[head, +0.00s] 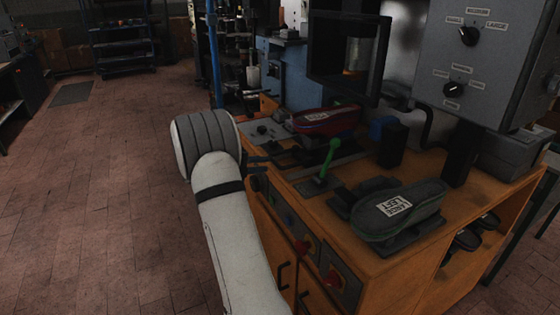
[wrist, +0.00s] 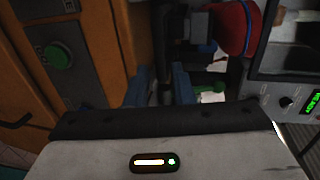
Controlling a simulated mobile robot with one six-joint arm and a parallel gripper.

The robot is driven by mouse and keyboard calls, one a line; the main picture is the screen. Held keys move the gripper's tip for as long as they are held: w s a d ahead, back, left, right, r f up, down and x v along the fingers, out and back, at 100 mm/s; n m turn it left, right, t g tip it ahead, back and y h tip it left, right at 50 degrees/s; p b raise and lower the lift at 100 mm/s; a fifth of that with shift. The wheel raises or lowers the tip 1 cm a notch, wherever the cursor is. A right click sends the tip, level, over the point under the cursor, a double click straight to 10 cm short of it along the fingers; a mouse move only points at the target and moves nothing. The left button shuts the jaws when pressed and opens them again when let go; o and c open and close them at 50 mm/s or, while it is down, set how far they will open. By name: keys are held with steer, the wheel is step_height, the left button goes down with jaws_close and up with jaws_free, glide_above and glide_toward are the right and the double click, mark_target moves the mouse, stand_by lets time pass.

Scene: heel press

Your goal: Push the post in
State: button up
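My gripper (head: 262,166) is at the left front edge of the orange bench, partly hidden by my white arm. In the wrist view its two bluish fingers (wrist: 163,88) stand apart, with a dark upright bar (wrist: 165,65) behind or between them; I cannot tell if they touch it. A red shoe form (head: 325,120) with a label sits at the back left of the bench and shows in the wrist view (wrist: 236,28). A dark green shoe form (head: 405,210) labelled "LARGE LEFT" lies at the front right. I cannot tell for certain which part is the post.
A green lever (head: 329,158) stands upright between the shoe forms. A grey control box (head: 480,60) with knobs hangs at the upper right. The bench front (head: 375,270) carries buttons, including a green one (wrist: 58,55). Tiled floor (head: 90,200) is clear at left.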

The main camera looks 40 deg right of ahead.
mark_target(275, 164)
steer(key=shift+s+d+f, duration=0.15)
steer(key=shift+s+d, duration=0.1)
steer(key=shift+d, duration=0.15)
steer(key=x, duration=0.6)
steer(key=shift+s+d+f, duration=0.1)
steer(key=shift+s+d, duration=0.05)
steer(key=shift+d, duration=0.25)
steer(key=shift+c, duration=0.2)
jaws_close()
